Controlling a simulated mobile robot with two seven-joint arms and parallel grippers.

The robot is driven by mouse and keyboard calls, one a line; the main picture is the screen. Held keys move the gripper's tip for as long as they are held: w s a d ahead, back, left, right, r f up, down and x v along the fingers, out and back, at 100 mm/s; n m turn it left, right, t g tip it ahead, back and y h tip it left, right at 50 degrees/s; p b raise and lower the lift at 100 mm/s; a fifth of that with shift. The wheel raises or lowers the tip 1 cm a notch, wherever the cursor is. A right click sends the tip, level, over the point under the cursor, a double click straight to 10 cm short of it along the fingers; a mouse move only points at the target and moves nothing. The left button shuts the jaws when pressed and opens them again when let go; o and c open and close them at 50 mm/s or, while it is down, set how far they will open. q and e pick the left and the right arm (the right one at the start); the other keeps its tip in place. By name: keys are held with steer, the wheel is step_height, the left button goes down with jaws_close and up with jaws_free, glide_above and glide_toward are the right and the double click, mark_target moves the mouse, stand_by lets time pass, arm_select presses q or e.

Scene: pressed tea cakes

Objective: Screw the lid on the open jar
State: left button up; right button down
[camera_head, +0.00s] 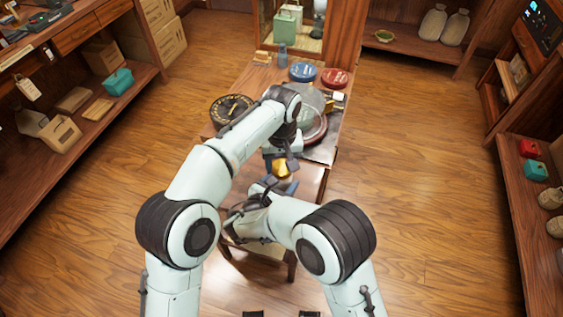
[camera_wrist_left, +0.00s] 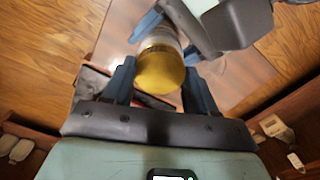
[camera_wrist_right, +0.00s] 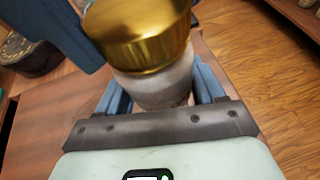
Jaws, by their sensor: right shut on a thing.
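A gold lid (camera_wrist_left: 160,70) sits on top of a pale jar (camera_wrist_right: 158,88), level as far as I see; whether it is threaded on is unclear. My right gripper (camera_wrist_right: 162,95) is shut on the jar body below the lid, with a finger on each side. My left gripper (camera_wrist_left: 160,75) comes from above, its two blue fingers on either side of the lid; I cannot tell whether they press on it. In the head view the gold lid (camera_head: 282,168) shows between both grippers, above the near end of the wooden table. The jar is mostly hidden there.
On the table stand a dark round dial-like object (camera_head: 231,108), a blue tin (camera_head: 303,71), a red tin (camera_head: 335,77) and a grey-blue bottle (camera_head: 283,54). A glass dome (camera_head: 310,100) is partly behind my left arm. Shelves line both sides; the floor between is clear.

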arm_select(q)
steer(key=m, duration=0.5)
steer(key=o, duration=1.2)
steer(key=shift+r, duration=5.95)
arm_select(e)
steer(key=shift+c, duration=0.2)
jaws_free()
